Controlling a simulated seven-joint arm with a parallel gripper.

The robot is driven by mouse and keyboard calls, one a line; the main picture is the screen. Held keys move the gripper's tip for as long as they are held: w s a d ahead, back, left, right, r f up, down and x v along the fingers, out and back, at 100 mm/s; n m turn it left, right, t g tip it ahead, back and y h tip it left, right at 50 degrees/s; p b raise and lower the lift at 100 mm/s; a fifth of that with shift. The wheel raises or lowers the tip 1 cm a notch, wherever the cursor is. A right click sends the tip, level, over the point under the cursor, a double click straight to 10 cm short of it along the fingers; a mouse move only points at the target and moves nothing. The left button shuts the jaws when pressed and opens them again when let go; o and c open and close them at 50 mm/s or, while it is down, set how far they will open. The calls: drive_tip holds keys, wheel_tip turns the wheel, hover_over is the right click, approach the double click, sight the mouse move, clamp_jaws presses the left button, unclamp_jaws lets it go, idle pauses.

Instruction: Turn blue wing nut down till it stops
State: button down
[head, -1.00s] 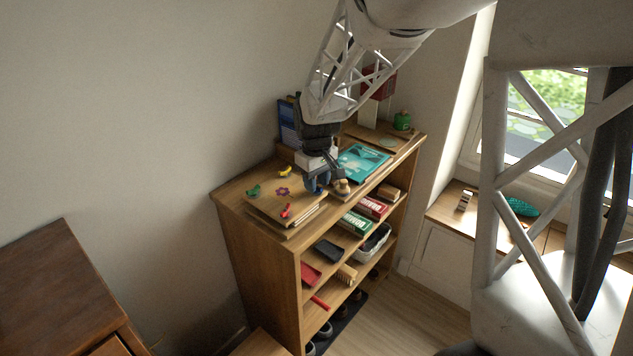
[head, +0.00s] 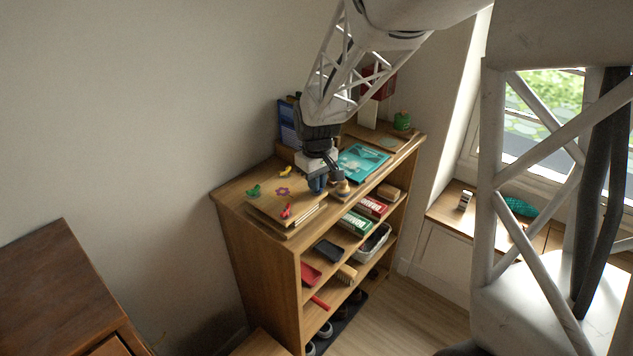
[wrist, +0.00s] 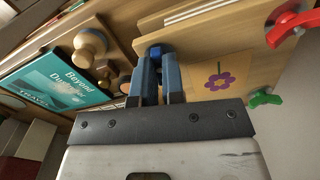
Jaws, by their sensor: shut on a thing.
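The flower press (head: 262,206) is a wooden board stack with a purple flower on top. It lies on the shelf top. My gripper (head: 317,188) points down at its right corner. In the wrist view my gripper (wrist: 158,72) is shut on the blue wing nut (wrist: 154,49); only part of the nut shows between and beyond the fingers. How far the nut sits above the board is hidden. A red wing nut (head: 287,210), a green one (head: 253,190) and a yellow one (head: 285,171) stand at the other corners.
A wooden knobbed object (head: 342,187) stands close to the right of my gripper. A teal book (head: 363,163) lies behind it. A green object (head: 402,121) stands at the far end of the shelf top.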

drive_tip(key=shift+m, duration=0.3)
drive_tip(key=m, duration=1.3)
drive_tip(key=shift+m, duration=0.3)
drive_tip(key=m, duration=0.5)
idle(1.2)
drive_tip(key=c, duration=1.2)
unclamp_jaws()
drive_tip(key=shift+r, duration=0.1)
